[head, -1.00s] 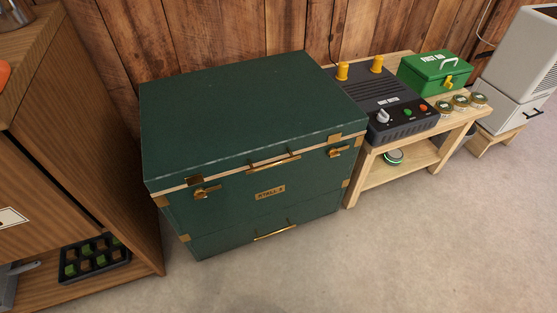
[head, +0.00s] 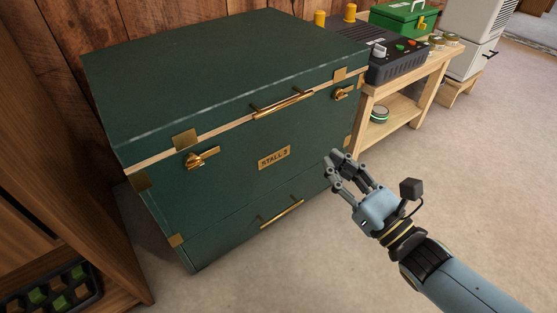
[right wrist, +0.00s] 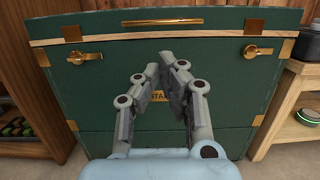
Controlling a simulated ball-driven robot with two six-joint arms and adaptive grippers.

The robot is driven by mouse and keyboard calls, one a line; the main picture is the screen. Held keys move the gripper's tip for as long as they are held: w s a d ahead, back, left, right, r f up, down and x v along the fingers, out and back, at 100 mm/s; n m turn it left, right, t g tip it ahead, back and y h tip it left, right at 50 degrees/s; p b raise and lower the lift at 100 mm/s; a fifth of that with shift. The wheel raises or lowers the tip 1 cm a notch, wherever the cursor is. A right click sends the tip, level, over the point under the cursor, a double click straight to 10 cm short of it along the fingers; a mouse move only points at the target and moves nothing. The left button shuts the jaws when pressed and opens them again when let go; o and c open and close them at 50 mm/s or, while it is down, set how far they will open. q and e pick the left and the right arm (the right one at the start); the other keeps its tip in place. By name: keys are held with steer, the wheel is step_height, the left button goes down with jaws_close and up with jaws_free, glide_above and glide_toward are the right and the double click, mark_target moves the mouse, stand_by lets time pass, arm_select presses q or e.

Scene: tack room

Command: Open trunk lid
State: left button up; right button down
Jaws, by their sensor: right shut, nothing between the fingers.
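The dark green trunk (head: 225,165) stands in the middle of the head view with its lid (head: 220,65) down. A brass bar handle (head: 284,104) runs along the lid's front edge; it also shows in the right wrist view (right wrist: 162,22). Brass latches sit on the front at left (head: 202,158) and right (head: 343,93). A lower brass handle (head: 282,214) is near the base. My right gripper (head: 334,164) is shut and empty, in front of the trunk's right part, below the lid handle and apart from it. My left gripper is not in view.
A wooden bench (head: 432,82) with a black control box (head: 398,64) and green first aid box (head: 402,18) stands right of the trunk. A wooden cabinet (head: 70,170) stands close on the left. The floor (head: 480,180) in front and right is clear.

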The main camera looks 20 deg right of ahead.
arm_select(q)
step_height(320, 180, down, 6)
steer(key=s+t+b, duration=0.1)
steer(key=b, duration=0.3)
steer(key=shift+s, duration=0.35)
arm_select(e)
steer(key=f+x, duration=0.1)
steer(key=x, duration=1.2)
steer(key=shift+w, duration=0.1)
